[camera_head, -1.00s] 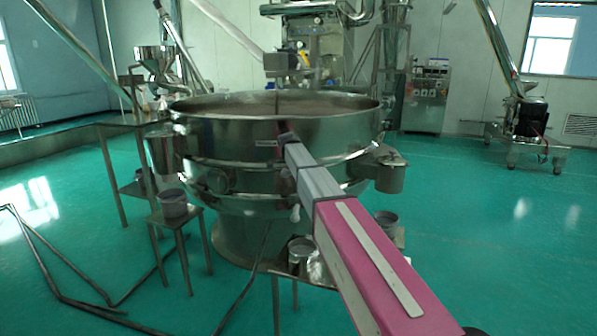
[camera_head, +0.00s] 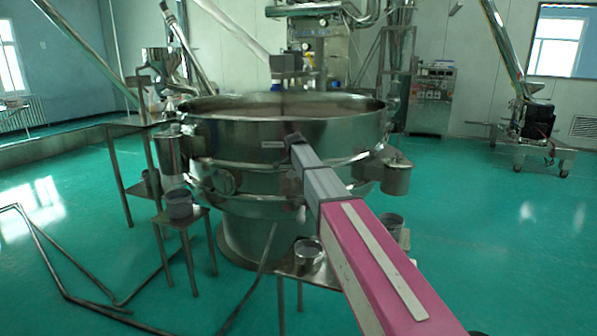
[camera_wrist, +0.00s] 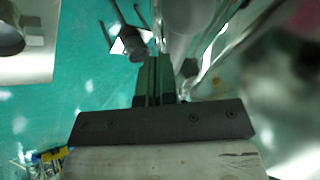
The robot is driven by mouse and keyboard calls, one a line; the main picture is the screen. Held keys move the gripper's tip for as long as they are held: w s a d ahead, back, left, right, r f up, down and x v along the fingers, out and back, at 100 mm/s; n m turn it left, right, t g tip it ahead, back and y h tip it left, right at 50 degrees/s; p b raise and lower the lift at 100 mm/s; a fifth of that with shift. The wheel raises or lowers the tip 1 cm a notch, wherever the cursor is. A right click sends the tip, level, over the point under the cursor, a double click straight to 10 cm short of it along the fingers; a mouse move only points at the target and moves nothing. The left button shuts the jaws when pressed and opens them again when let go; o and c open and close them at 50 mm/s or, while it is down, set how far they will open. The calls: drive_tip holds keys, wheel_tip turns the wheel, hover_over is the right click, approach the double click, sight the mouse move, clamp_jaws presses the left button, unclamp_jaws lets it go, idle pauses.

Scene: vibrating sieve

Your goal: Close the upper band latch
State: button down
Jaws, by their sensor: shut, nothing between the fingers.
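The vibrating sieve (camera_head: 250,137) is a large round shiny metal drum with stacked bands, at the middle of the head view. My arm reaches from the lower right to the sieve's front side. My gripper's fingers are hidden in the head view behind the arm. In the wrist view my gripper (camera_wrist: 154,68) has its dark fingers together with nothing between them. Shiny metal (camera_wrist: 195,15) lies just beyond and right of the fingertips. I cannot make out the upper band latch in either view, nor whether the fingers touch anything.
A small stool (camera_head: 197,215) with a grey pot (camera_head: 179,203) stands left of the sieve. Another metal pot (camera_head: 308,251) stands low in front, beside my arm. A round metal container (camera_head: 397,178) hangs at the sieve's right. Bent rails (camera_head: 45,255) lie lower left. Green floor is open at right.

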drive_tip(key=s+v, duration=0.1)
drive_tip(key=v, duration=1)
drive_tip(key=shift+s+d, duration=0.2)
drive_tip(key=shift+s, duration=0.05)
drive_tip(key=s+d+f+n+g, duration=0.25)
drive_tip(key=s+d+f, duration=0.25)
drive_tip(key=s+f, duration=0.45)
drive_tip(key=s+d+f+n+g, duration=0.1)
drive_tip(key=s+d+f+n, duration=0.5)
drive_tip(key=f, duration=0.7)
drive_tip(key=s+d+f+n+g+y, duration=0.1)
drive_tip(key=s+d+f+n, duration=0.1)
drive_tip(key=s+f, duration=0.5)
drive_tip(key=s+d+f+n+g+y, duration=0.1)
drive_tip(key=s+f, duration=0.6)
drive_tip(key=s, duration=0.7)
drive_tip(key=shift+s+d+n, duration=0.15)
drive_tip(key=shift+d+n, duration=0.5)
drive_tip(key=shift+n, duration=0.1)
drive_tip(key=shift+g, duration=0.25)
